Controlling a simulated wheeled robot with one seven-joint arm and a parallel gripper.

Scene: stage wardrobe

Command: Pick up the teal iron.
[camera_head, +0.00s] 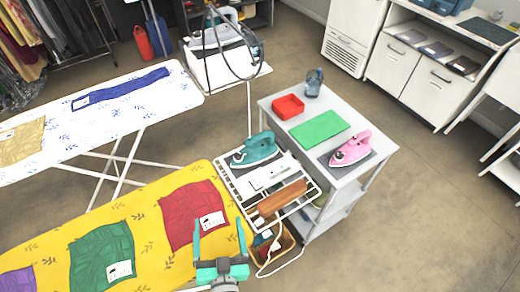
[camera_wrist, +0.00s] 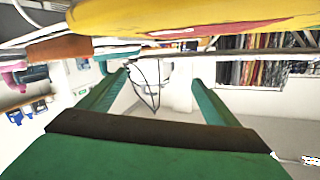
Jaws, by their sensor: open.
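The teal iron (camera_head: 256,149) sits on the white wire rack (camera_head: 228,186) at the end of the yellow ironing board, in the head view. My gripper (camera_head: 219,228) is at the bottom of the head view, over the board's right end, nearer to me than the iron and apart from it. Its two teal fingers are spread with nothing between them.
A brown sleeve board (camera_head: 282,198) lies on the rack. The yellow board (camera_head: 150,236) carries folded cloths.

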